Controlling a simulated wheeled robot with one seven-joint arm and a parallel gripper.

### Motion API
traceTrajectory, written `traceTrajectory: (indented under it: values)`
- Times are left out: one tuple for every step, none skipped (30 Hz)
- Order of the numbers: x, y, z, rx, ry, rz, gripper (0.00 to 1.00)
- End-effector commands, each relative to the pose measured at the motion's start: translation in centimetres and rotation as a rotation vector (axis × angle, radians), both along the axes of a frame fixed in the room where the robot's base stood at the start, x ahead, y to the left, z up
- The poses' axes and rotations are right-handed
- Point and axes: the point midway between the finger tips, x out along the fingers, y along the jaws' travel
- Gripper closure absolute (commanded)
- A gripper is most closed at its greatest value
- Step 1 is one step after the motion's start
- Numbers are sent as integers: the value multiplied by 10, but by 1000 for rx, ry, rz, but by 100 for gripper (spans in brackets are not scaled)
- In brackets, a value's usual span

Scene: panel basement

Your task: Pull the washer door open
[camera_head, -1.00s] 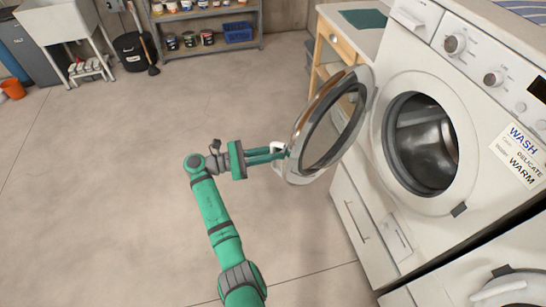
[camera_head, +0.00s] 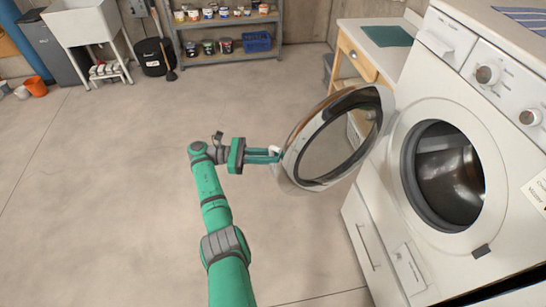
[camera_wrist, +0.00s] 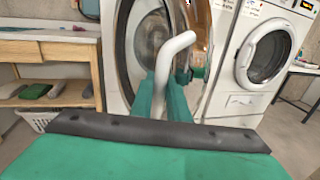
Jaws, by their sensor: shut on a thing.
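The washer (camera_head: 470,120) stands at the right in the head view, with its round drum opening (camera_head: 445,175) uncovered. Its round glass door (camera_head: 300,180) with a chrome rim stands swung out from the front, hinged on the far side. My gripper (camera_head: 277,156) is shut on the white door handle at the door's left edge. In the wrist view the white curved handle (camera_wrist: 172,48) rises between my green fingers (camera_wrist: 160,98). My fingers cover part of the handle in the head view.
A wooden cabinet (camera_head: 352,60) with a pale top stands behind the door. A second white machine (camera_wrist: 262,55) shows at the right in the wrist view. A shelf (camera_head: 225,57), a sink (camera_head: 82,22) and a black bucket (camera_head: 152,57) line the back.

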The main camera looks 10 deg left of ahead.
Motion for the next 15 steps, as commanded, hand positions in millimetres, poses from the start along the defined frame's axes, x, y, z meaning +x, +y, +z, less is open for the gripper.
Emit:
traceTrajectory:
  values:
    - [1,-4,-1,3,0,-4,100]
    - [1,-3,-1,3,0,-4,100]
    - [1,-2,-1,3,0,-3,100]
    - [1,-2,-1,3,0,-2,100]
    - [1,-1,-1,3,0,-2,100]
    - [1,-1,-1,3,0,-1,100]
    - [1,0,-1,3,0,0,100]
    - [1,0,-1,3,0,1,100]
    - [1,1,-1,3,0,2,100]
    - [1,1,-1,3,0,2,100]
    - [0,2,-1,3,0,3,100]
    - [0,2,-1,3,0,4,78]
    - [0,3,-1,3,0,5,71]
    - [0,3,-1,2,0,5,67]
    - [0,4,-1,2,0,6,67]
